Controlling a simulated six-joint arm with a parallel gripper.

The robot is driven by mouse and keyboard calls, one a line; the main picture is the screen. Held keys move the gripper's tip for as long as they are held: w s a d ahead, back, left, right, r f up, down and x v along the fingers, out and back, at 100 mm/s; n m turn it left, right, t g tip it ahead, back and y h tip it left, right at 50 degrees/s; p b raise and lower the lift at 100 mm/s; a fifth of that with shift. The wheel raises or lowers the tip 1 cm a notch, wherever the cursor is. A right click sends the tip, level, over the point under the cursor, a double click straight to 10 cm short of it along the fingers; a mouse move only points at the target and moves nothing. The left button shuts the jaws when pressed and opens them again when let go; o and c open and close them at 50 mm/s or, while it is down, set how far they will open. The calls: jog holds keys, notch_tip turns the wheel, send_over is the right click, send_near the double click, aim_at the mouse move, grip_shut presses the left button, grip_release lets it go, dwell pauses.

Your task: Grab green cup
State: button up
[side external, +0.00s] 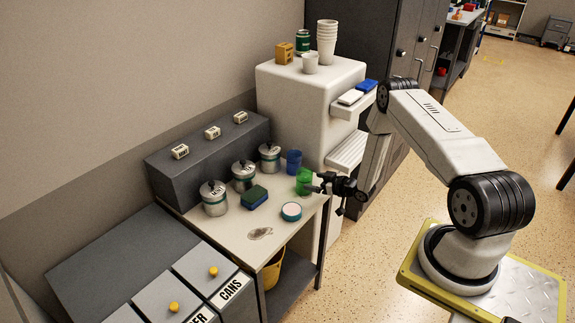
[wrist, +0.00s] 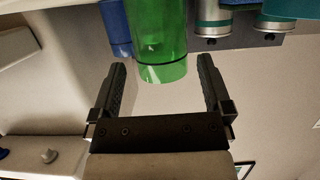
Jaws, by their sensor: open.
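The green cup (side external: 304,181) stands upright near the edge of the table, and its translucent green body (wrist: 158,40) fills the upper middle of the wrist view. My gripper (side external: 316,186) is at the cup's right side in the side view, roughly level with it. In the wrist view my gripper (wrist: 162,66) is open, with one black finger on each side of the cup's near end. Gaps show between the cup and both fingers. How deep the cup sits between them is hard to tell.
A blue cup (side external: 293,162) stands close behind the green cup. Metal canisters (side external: 243,176), a green-and-blue sponge (side external: 254,197) and a round tin (side external: 291,211) share the table (side external: 232,232). A white cabinet (side external: 300,95) rises behind. The table front has bare room around a stain.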

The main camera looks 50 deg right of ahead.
aim_at(311, 181)
jog(key=shift+x, duration=2.6)
jog(key=shift+f, duration=0.15)
jog(key=c, duration=1)
jog(key=shift+r, duration=0.75)
jog(key=s+a+r, duration=0.2)
jog(key=s+r, duration=0.1)
jog(key=s, duration=0.1)
jog(key=s+a+r, duration=0.1)
jog(key=s+r, duration=0.3)
jog(key=s+a+r, duration=0.2)
jog(key=s+r, duration=0.2)
jog(key=s, duration=0.1)
jog(key=shift+a+r, duration=0.25)
jog(key=shift+a, duration=0.05)
